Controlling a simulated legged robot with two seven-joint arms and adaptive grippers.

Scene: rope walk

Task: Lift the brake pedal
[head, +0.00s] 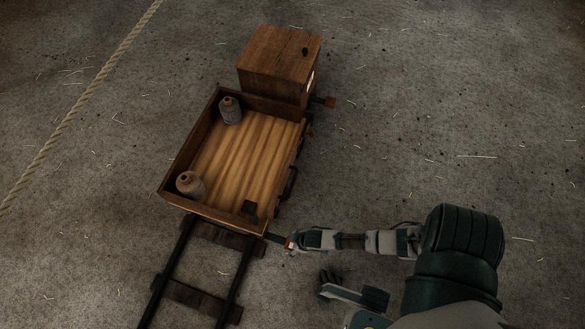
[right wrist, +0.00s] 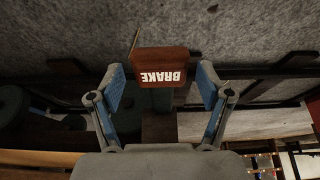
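The brake pedal (right wrist: 160,66) is a red-brown plate with BRAKE in white letters, upside down in the right wrist view. In the head view the pedal (head: 289,243) is a small reddish tip on a dark bar at the cart's near right corner. My right gripper (right wrist: 160,78) is open, its two blue-padded fingers on either side of the pedal with a small gap at each side. In the head view this gripper (head: 295,241) is at the pedal and partly hides it.
The wooden cart (head: 240,160) stands on rails (head: 170,270) and carries two grey-brown jugs (head: 230,110) (head: 190,184). A rope (head: 80,103) runs at the left. The floor at right is clear.

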